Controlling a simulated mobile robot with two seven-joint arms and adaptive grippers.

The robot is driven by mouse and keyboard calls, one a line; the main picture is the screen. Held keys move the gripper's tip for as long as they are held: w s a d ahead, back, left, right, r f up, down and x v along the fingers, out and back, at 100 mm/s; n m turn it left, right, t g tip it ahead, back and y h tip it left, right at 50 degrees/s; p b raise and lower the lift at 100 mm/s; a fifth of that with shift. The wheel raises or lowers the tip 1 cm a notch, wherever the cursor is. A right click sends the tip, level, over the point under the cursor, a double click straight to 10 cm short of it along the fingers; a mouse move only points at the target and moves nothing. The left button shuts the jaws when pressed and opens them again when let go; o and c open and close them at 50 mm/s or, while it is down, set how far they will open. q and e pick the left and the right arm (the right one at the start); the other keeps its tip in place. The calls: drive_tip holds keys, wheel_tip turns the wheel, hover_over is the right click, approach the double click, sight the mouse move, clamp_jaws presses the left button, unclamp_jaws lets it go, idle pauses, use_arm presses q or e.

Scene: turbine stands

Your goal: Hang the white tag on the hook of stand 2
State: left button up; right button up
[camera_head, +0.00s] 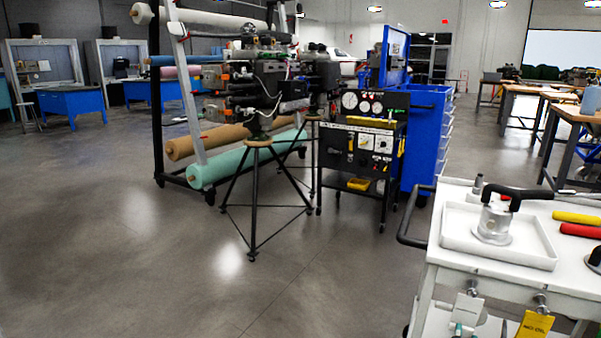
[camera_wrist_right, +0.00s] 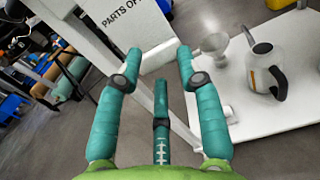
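The white tag (camera_head: 467,308) hangs from a metal peg on the front of the white cart, at the lower right of the head view. In the right wrist view a white piece lettered "PARTS OF" (camera_wrist_right: 122,20) is beyond the fingers; I cannot tell whether it is this tag. My right gripper (camera_wrist_right: 159,70) has its teal fingers spread, with nothing between them. A teal bit shows just below the tag in the head view. A tripod stand (camera_head: 256,185) bears machinery mid-floor; no stand number or hook is readable. My left gripper is out of view.
A yellow tag (camera_head: 534,328) hangs right of the white one. The cart tray (camera_head: 455,236) holds a metal pot; yellow and red rods lie beside it. A funnel (camera_wrist_right: 214,44) and kettle (camera_wrist_right: 264,65) stand on a white shelf. Floor left of the cart is clear.

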drive_tip(key=shift+p+v, duration=0.45)
drive_tip(key=shift+v, duration=0.8)
drive_tip(key=shift+p+v, duration=0.4)
drive_tip(key=shift+v, duration=1.85)
